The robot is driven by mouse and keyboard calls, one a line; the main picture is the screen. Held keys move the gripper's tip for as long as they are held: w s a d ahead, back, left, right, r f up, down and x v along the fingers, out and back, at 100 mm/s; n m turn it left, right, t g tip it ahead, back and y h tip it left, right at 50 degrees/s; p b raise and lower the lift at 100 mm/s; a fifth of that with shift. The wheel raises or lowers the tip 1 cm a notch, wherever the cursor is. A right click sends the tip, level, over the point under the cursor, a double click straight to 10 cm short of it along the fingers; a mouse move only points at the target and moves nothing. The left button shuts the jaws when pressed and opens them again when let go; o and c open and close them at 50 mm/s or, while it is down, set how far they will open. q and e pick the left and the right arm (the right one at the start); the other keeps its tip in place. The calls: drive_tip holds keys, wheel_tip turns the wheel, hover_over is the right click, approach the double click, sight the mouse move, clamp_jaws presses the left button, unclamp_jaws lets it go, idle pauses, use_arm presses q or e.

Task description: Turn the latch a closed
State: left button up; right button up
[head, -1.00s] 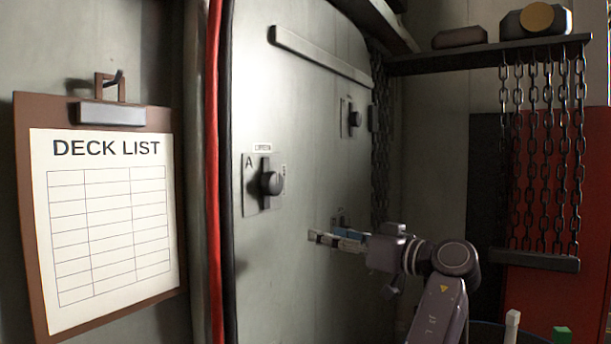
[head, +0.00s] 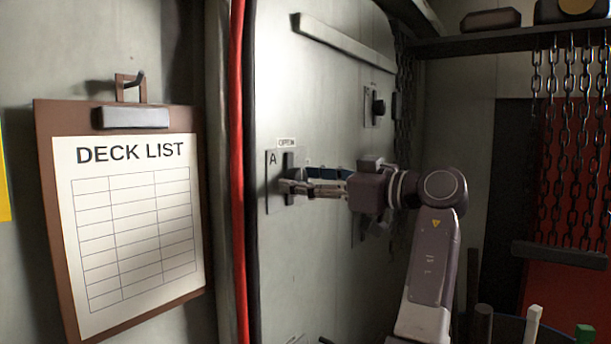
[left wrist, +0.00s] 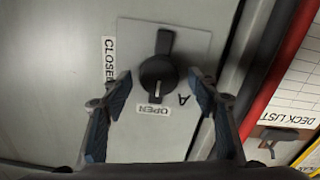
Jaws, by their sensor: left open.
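Latch A (head: 288,158) is a dark knob with a bar on a pale square plate (head: 271,196) on the grey door. In the head view my left gripper (head: 287,180) is in front of it and hides most of the knob. In the left wrist view the latch's round knob (left wrist: 157,72) lies between the open fingers of the left gripper (left wrist: 160,80), one on each side. I cannot tell whether they touch it. Its white mark points at the OPEN label (left wrist: 153,110). The CLOSED label (left wrist: 109,60) is on the left there. My right gripper is not in view.
A second dark latch (head: 378,106) sits farther right on the door. A red pipe (head: 237,200) runs down left of the door, beside a DECK LIST clipboard (head: 130,230). Chains (head: 570,140) hang from a shelf at right.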

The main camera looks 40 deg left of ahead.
use_arm(q)
drive_tip(key=shift+d, duration=0.15)
drive_tip(key=shift+c, duration=1)
drive_tip(key=c, duration=1)
drive_tip(key=shift+o, duration=0.2)
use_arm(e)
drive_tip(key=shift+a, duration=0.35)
